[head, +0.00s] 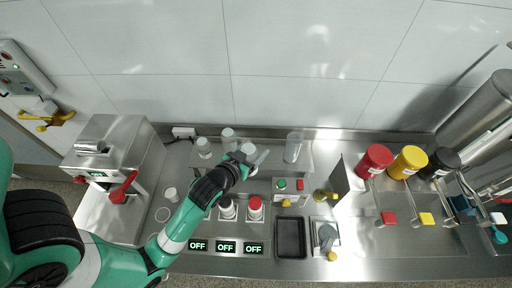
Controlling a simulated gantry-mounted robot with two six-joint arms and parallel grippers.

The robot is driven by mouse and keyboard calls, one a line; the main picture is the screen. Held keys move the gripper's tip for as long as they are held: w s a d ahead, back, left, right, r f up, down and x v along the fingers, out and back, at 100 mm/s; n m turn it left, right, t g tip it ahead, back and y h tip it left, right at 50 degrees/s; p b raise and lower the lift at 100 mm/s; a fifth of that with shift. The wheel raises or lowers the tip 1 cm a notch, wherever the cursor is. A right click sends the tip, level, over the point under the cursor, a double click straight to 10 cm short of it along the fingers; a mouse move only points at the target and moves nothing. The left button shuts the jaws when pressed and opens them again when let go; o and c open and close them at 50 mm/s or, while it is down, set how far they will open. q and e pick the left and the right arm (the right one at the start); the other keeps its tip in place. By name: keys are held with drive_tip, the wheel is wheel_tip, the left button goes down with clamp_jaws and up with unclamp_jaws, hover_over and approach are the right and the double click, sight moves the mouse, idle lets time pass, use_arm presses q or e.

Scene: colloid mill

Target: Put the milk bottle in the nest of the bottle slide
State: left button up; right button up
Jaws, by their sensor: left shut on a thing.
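My left gripper (250,164) is at the shelf behind the counter. It is shut on a pale bottle (249,149), partly hidden by the jaws. Whether the bottle is lifted off the shelf I cannot tell. Two similar whitish bottles stand to its left, one nearer (204,148) and one farther back (228,138). I cannot make out with certainty which part is the bottle slide or its nest. A white ring (162,214) lies on the steel surface at left, near a small white cup (171,194). My right gripper is not in view.
A steel machine with a red lever (122,188) stands left. White-capped (227,208) and red-capped (255,207) containers stand in front of the gripper. A clear cylinder (293,147) is to its right. A black tray (291,237) and red, yellow and black canisters (408,162) are farther right.

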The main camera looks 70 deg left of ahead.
use_arm(q)
drive_tip(key=shift+w+a+f+b, duration=1.05)
drive_tip(key=shift+w+a+f, duration=0.35)
drive_tip(key=shift+a+f, duration=0.6)
drive_tip(key=shift+w+a+f+b, duration=1.05)
drive_tip(key=shift+w+a+f, duration=0.3)
drive_tip(key=shift+a+f, duration=0.65)
drive_tip(key=shift+w+a+f+b, duration=1.05)
drive_tip(key=shift+w+a+f, duration=0.5)
drive_tip(key=shift+f, duration=0.75)
drive_tip(key=shift+s+a, duration=0.15)
drive_tip(key=shift+s, duration=0.05)
